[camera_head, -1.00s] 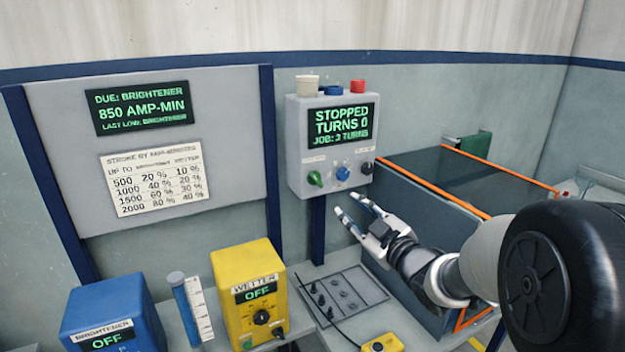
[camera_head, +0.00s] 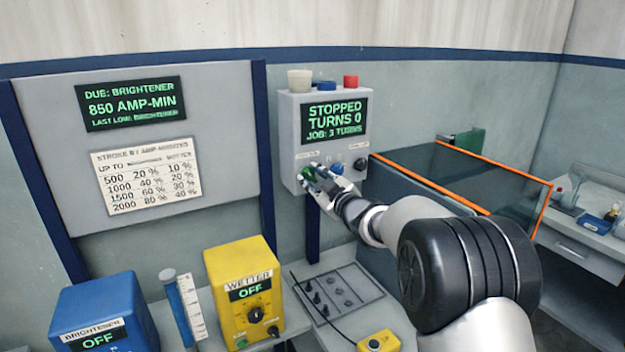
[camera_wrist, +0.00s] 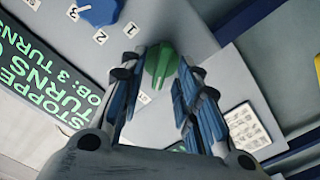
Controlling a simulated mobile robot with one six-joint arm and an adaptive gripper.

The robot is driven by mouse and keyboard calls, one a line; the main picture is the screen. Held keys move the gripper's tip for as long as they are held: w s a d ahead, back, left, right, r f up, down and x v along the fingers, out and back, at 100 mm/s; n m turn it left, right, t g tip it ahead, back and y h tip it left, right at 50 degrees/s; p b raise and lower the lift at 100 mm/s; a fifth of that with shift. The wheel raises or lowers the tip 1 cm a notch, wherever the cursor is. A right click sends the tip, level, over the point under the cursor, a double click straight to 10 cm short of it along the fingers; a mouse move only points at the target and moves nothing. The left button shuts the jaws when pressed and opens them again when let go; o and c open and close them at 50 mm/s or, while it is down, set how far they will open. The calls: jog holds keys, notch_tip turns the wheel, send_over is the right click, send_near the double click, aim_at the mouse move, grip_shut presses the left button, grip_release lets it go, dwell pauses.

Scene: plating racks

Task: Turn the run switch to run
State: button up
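The grey control box (camera_head: 289,125) hangs on the wall, and its display (camera_head: 335,121) reads STOPPED, TURNS 0, JOB: 3 TURNS. A green knob (camera_head: 304,173) is at the lower left of its face. My gripper (camera_head: 318,174) is at this knob and partly covers it. In the wrist view the green knob (camera_wrist: 160,62) shows between the open fingers (camera_wrist: 163,85), with space beside it. I cannot tell whether a finger touches it. The label over the knob is too small to read.
A blue numbered dial (camera_wrist: 97,10) and a black knob (camera_head: 360,164) sit right of the green knob. A tank with orange edges (camera_head: 455,196) stands right. A yellow wetter unit (camera_head: 235,305) and a blue brightener unit (camera_head: 105,305), both showing OFF, stand below.

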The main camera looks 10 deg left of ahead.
jog(key=shift+w+a, duration=0.3)
jog(key=shift+w, duration=0.1)
jog(key=shift+c, duration=0.5)
grip_shut()
